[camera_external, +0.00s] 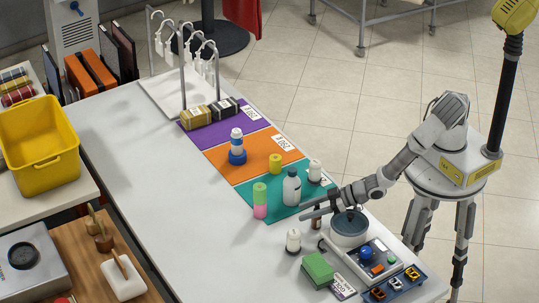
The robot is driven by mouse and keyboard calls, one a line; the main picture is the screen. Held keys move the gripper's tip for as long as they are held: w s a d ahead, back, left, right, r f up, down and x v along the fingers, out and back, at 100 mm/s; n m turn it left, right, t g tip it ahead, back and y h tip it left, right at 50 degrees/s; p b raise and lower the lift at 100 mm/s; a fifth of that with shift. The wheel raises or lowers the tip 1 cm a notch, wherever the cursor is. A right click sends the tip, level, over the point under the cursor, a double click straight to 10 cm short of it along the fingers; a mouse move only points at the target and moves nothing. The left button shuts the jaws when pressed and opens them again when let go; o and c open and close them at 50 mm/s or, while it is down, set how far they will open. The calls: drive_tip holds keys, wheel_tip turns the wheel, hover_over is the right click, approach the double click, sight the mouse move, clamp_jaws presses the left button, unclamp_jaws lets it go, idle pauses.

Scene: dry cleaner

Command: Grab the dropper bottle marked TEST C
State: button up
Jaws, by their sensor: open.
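Several small bottles stand on the white table, and their markings are too small to read. A grey-white bottle with a dark cap (291,189) and a small white bottle (314,171) stand on the teal mat (272,215). Another small white bottle (293,241) stands on the bare table nearer the front. I cannot tell which one is TEST C. My gripper (306,215) is open with nothing seen between its fingers. It is above the table between the teal mat and the front white bottle. A small brown item (317,224) shows beside the fingers, partly hidden.
A pink-and-green cylinder (260,200) stands at the teal mat's edge.

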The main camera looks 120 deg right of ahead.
clamp_jaws()
drive_tip(key=shift+r, duration=0.2)
idle(0.3)
